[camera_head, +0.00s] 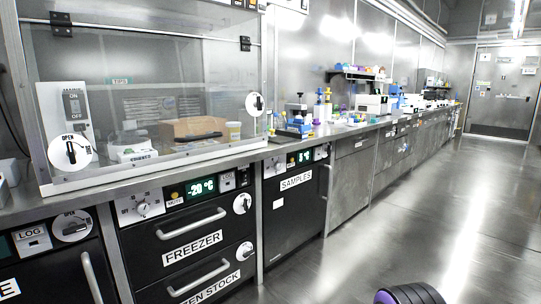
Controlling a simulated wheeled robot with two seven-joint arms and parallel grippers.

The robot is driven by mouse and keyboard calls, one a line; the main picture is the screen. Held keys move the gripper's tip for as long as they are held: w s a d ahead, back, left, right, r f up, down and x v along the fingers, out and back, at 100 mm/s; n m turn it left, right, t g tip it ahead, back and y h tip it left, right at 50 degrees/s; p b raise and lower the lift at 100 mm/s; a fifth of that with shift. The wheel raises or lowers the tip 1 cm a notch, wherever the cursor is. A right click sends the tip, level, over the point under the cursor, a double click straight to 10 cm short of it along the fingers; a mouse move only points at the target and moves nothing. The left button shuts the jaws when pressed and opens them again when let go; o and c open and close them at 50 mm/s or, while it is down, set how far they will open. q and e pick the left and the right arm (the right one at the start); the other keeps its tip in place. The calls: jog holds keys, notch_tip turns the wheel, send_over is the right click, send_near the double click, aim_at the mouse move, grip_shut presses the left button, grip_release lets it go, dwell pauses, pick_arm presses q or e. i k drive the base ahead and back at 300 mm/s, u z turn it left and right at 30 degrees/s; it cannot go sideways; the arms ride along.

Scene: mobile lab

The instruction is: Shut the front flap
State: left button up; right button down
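A clear-fronted cabinet stands on the bench at the left of the head view. Its front flap (165,75) looks like the see-through panel below two black hinges (61,24). It appears to hang down toward the white bottom sill (150,178), but I cannot tell whether it is fully against the frame. A round dial marked OPEN (70,151) with a black lever is at the lower left, and a second round knob (256,103) is at the right edge.
Inside the cabinet are a cardboard box (190,130) and a small tub (233,131). Below are the freezer drawers (190,245) and the samples door (293,215). Bottles and devices line the bench to the right. The floor (440,215) is clear toward a far door (502,90).

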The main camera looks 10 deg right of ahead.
aim_at(56, 152)
jog(key=z, duration=0.25)
jog(key=i, duration=0.85)
jog(key=u, duration=1.85)
